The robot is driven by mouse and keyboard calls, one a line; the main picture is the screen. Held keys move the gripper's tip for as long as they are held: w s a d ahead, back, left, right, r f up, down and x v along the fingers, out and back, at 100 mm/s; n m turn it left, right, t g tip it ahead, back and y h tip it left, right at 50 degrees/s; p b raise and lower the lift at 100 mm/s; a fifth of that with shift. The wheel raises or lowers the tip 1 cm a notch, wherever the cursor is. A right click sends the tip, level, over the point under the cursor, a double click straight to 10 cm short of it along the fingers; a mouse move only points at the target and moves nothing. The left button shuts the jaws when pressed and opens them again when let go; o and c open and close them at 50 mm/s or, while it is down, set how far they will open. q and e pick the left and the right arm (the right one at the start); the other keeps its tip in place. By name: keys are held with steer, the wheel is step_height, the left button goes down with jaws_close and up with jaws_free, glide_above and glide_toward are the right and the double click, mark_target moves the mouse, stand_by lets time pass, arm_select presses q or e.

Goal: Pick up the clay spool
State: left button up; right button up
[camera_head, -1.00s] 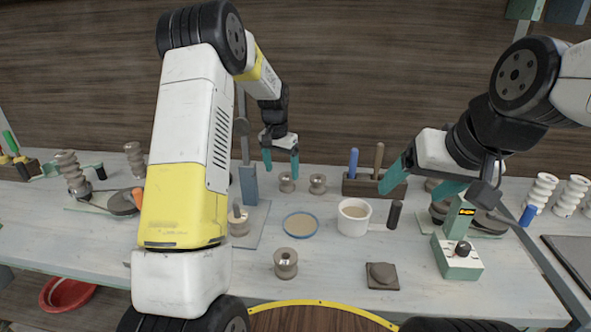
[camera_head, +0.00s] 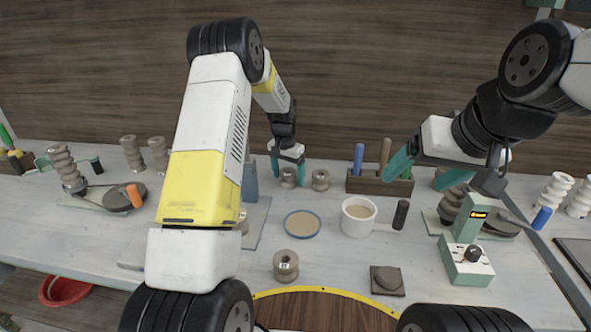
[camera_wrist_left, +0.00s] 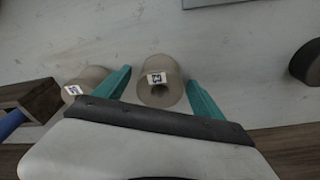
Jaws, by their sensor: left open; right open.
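A grey-brown clay spool (camera_head: 288,177) stands at the back of the bench; in the left wrist view this spool (camera_wrist_left: 160,82) shows a small printed label on its end. My left gripper (camera_head: 288,174) is open with its teal fingers on either side of the spool; in the wrist view the fingers (camera_wrist_left: 158,78) flank it with gaps visible. A second similar spool (camera_head: 320,180) stands just to the right, outside the fingers. A third labelled spool (camera_head: 286,266) stands near the front. My right gripper (camera_head: 425,170) is open and empty above the bench at the right.
A wooden tool holder (camera_head: 380,184) stands right of the spools. A blue-rimmed dish (camera_head: 302,224), white mug (camera_head: 358,217), dark clay piece on a tile (camera_head: 387,281) and green box with a knob (camera_head: 466,262) occupy the middle and right.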

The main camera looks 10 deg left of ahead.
arm_select(q)
steer(key=c, duration=1.7)
steer(key=shift+r, duration=0.1)
steer(key=shift+s+r, duration=0.15)
steer(key=shift+r, duration=0.05)
step_height(320, 180, up, 7)
steer(key=s, duration=1.9)
steer(key=shift+s+f, duration=0.3)
steer(key=shift+s, duration=0.05)
